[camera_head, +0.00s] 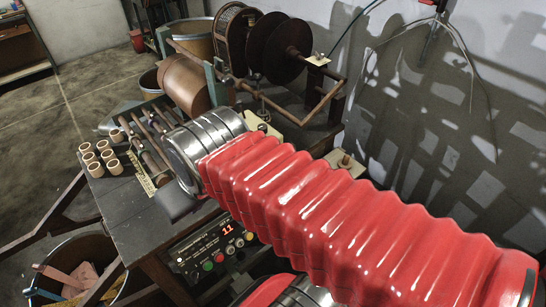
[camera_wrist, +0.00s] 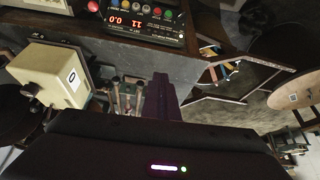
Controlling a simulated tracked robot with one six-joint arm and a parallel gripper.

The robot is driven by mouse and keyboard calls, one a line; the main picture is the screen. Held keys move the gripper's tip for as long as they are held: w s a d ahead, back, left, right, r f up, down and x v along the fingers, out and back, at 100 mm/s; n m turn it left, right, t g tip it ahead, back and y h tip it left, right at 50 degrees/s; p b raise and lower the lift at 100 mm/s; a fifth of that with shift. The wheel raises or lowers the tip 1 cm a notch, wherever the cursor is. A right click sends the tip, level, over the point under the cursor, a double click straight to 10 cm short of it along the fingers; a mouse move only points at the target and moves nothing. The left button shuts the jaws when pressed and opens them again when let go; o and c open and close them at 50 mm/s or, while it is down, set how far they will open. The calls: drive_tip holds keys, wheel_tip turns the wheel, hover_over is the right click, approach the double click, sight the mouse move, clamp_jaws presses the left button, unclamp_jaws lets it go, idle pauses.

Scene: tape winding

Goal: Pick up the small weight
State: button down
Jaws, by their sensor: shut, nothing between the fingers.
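I cannot make out the small weight for certain in either view. Several small tan, cup-like cylinders (camera_head: 106,160) stand on the left part of the dark table (camera_head: 135,222) in the head view; whether any is a weight I cannot tell. In the wrist view my gripper (camera_wrist: 161,85) shows as dark fingers together in the middle, empty. In the head view my arm's red sleeve and metal wrist hide much of the table and most of my gripper.
A control panel (camera_wrist: 145,22) with red digits is at the table's edge; it also shows in the head view (camera_head: 215,246). A cream box (camera_wrist: 50,78) stands left of my gripper. A tub of tools (camera_head: 72,270) is on the floor. Spools (camera_head: 275,48) stand at the back.

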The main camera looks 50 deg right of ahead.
drive_tip(key=s+d+f+m+g+y, duration=0.25)
drive_tip(key=d+f+m+y, duration=0.35)
drive_tip(key=d+f+m, duration=1)
drive_tip(key=w+d+f+m+t+h, duration=0.1)
drive_tip(key=d+f+m+t+h, duration=0.1)
drive_tip(key=d+m+t, duration=0.3)
drive_tip(key=w+d+f+m+t+h, duration=0.1)
drive_tip(key=d+m+t+h, duration=0.4)
drive_tip(key=d+m, duration=0.7)
drive_tip(key=f+m+t, duration=0.1)
drive_tip(key=m, duration=0.3)
drive_tip(key=shift+f+h, duration=0.3)
